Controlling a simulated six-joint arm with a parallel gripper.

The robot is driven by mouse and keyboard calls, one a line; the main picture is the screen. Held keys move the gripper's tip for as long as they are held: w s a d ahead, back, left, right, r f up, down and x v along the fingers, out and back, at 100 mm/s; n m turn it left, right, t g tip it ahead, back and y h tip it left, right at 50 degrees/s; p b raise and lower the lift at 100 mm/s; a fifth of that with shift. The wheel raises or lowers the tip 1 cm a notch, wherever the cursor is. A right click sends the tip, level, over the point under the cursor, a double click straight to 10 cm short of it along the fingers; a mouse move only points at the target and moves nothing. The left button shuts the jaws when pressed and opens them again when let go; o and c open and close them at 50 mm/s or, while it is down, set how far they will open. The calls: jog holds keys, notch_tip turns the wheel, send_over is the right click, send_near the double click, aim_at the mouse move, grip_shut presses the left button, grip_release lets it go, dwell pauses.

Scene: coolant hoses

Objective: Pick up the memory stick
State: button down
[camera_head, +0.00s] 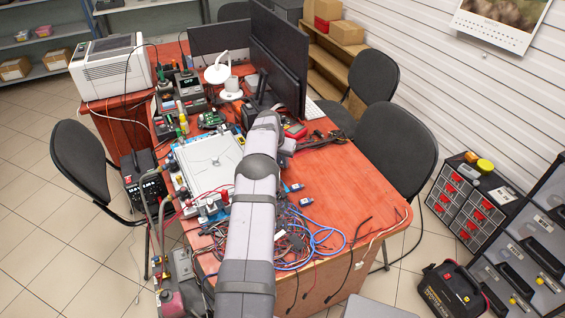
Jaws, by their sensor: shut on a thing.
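My gripper (325,140) is small and dark in the camera_head view, at the end of my grey arm, above the red table right of the monitors' base. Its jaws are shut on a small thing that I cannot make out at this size. Two small blue pieces with light ends, like sticks or plugs, lie on the table below it: one here (296,187) and one nearer (306,202). I cannot tell whether either is a memory stick. My arm hides part of the table's middle.
Tangled cables with a blue loop (322,238) cover the table's near part. A white board (208,160) lies left of my arm. Monitors (280,55) stand behind. The right side of the tabletop (360,185) is mostly clear.

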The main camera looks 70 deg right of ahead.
notch_tip(320, 180, up, 10)
jog(key=b, duration=0.1)
dwell(0.4)
